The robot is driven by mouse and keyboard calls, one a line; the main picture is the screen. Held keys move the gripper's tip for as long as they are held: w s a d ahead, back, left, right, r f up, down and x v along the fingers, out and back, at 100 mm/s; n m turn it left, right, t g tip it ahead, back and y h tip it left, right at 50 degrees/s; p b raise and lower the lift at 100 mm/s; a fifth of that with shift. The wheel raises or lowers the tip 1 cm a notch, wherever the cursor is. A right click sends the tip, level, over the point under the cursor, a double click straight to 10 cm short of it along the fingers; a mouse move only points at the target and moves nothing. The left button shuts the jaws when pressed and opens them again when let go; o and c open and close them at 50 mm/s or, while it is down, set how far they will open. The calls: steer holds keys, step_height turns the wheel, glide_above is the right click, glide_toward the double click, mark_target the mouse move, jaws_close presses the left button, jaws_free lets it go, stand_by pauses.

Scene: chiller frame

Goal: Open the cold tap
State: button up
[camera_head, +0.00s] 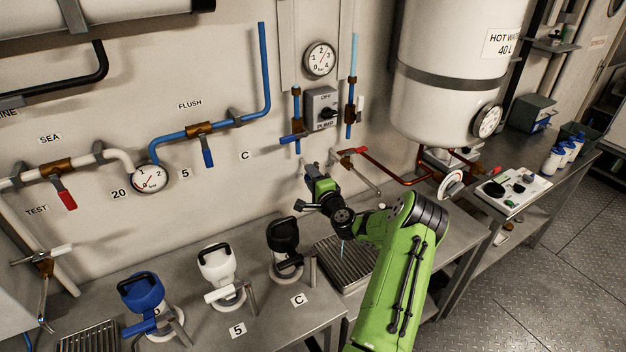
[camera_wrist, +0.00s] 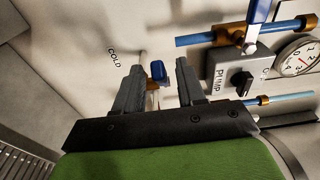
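The cold tap's blue handle (camera_wrist: 157,70) shows in the wrist view beside the "COLD" label on the wall. A brass-coloured part shows just below it. My gripper (camera_wrist: 160,66) is open, with one finger on each side of the blue handle in this view. Gaps show between the handle and both fingers; I cannot tell how deep the handle lies between them. In the head view, my gripper (camera_head: 312,173) is near the wall below the blue pipes, and it largely hides the cold tap there.
A red-handled tap (camera_head: 352,151) is just right of my gripper. A blue valve lever (camera_head: 292,138) and the pump switch (camera_head: 322,108) are above. A grated drain tray (camera_head: 345,262) lies below. The white hot water tank (camera_head: 445,100) hangs at the right.

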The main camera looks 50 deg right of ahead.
steer(key=b+v, duration=0.3)
steer(key=v, duration=1.2)
steer(key=shift+s+a+b, duration=0.25)
steer(key=shift+s+b, duration=0.05)
steer(key=shift+s, duration=0.05)
